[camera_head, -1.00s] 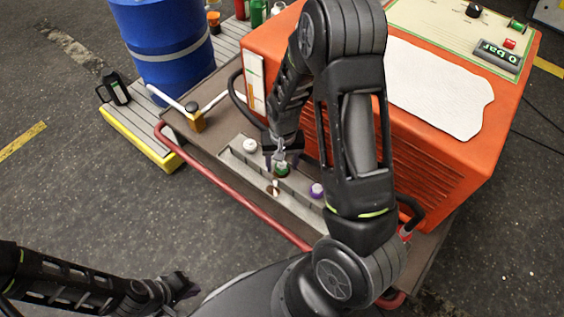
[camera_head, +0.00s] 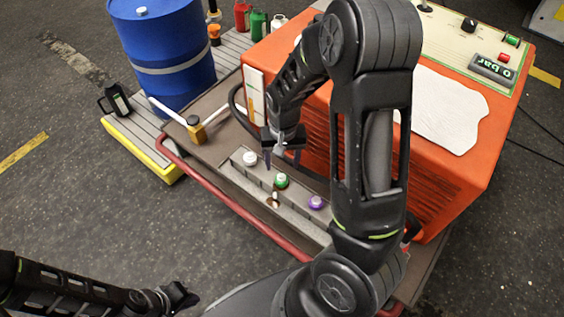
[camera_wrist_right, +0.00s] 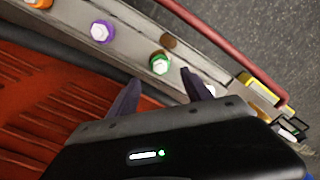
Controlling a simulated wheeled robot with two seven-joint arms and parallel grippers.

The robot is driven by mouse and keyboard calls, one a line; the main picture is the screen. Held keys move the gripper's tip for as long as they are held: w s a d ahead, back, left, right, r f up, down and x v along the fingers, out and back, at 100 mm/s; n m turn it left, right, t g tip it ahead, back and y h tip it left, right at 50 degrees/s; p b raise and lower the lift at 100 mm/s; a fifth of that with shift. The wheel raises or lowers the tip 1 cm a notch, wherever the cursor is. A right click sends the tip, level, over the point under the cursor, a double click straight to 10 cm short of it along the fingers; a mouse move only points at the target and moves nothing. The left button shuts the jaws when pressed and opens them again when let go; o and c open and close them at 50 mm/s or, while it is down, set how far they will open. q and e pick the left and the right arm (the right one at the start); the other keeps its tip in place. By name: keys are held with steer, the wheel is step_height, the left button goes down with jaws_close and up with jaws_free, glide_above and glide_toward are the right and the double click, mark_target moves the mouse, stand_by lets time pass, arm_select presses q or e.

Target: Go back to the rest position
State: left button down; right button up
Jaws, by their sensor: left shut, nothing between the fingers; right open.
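My right gripper (camera_head: 282,158) is open and empty, above the back edge of the grey tray of capped fittings. In the right wrist view its two dark fingers (camera_wrist_right: 160,92) stand apart with nothing held. The green-capped fitting (camera_head: 281,181) sits in the tray in front of the fingers; it also shows in the right wrist view (camera_wrist_right: 160,63). A white fitting (camera_head: 250,158) and a purple fitting (camera_head: 316,202) sit on either side of it. My left gripper (camera_head: 188,298) is shut and empty over the floor at the lower left, well away from the cart.
The orange machine (camera_head: 455,165) with a pressure display stands right behind my right arm. A red rail (camera_head: 235,205) runs along the cart's front. A blue drum (camera_head: 165,60) and a yellow-edged platform (camera_head: 140,150) are at the left. The floor at the left is clear.

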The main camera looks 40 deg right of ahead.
stand_by(0.4)
steer(key=w+a+f+n+t+y, duration=0.1)
steer(key=a+f+n+t, duration=0.15)
steer(key=a, duration=0.35)
steer(key=w+a+f+n+t, duration=0.1)
steer(key=a+f, duration=0.3)
steer(key=a, duration=0.1)
steer(key=s+a+f+g+y, duration=0.1)
steer(key=s+a+f+y, duration=0.1)
steer(key=s+a+f, duration=0.4)
steer(key=s+a+f+g+y, duration=0.1)
steer(key=s+a+f+g, duration=0.1)
steer(key=s+a, duration=0.7)
step_height(320, 180, up, 13)
steer(key=s+d+p, duration=0.1)
steer(key=p, duration=1.2)
steer(key=shift+d, duration=0.2)
steer(key=shift+f+n, duration=0.1)
steer(key=shift+n, duration=0.15)
steer(key=shift+c, duration=0.2)
